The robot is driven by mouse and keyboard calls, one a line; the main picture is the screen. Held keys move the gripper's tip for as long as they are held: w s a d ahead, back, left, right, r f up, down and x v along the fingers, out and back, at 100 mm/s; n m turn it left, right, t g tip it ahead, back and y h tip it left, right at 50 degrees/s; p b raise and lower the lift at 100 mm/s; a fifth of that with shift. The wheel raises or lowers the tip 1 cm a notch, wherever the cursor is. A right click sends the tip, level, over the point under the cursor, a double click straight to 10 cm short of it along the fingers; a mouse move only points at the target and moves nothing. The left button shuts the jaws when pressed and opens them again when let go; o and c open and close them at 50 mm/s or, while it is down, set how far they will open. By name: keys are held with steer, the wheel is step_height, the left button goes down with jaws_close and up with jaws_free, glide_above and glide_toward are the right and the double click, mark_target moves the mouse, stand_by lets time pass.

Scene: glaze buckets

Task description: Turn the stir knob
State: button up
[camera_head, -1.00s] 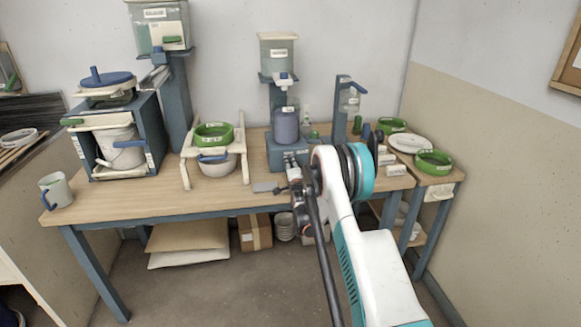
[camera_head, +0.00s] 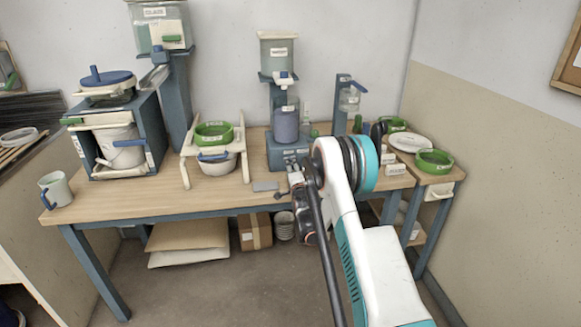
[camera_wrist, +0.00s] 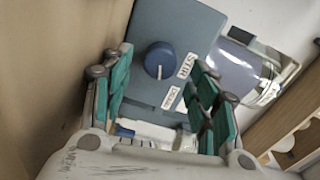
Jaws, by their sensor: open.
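The blue stir knob (camera_wrist: 160,60) is round with a pale pointer mark. It sits on the flat face of a blue-grey base (camera_wrist: 165,25) in the wrist view, beside a white label reading STIR (camera_wrist: 187,65). My gripper (camera_wrist: 160,78) is open, its teal-padded fingers on either side of the knob's line, with nothing between the pads. I cannot tell the remaining distance, and no contact shows. In the head view the base (camera_head: 276,154) stands on the table under a blue-grey bucket (camera_head: 286,125). My gripper (camera_head: 296,181) is just in front of it, and the knob cannot be made out there.
A clear tank (camera_head: 278,52) stands above the bucket. A rack with a green bowl (camera_head: 213,134) is to the left on the table (camera_head: 150,190). A dispenser post (camera_head: 341,105) is to the right. The table front left of my gripper is mostly clear.

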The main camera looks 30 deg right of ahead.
steer(key=v, duration=0.8)
steer(key=shift+s+a, duration=0.15)
steer(key=shift+s, duration=0.1)
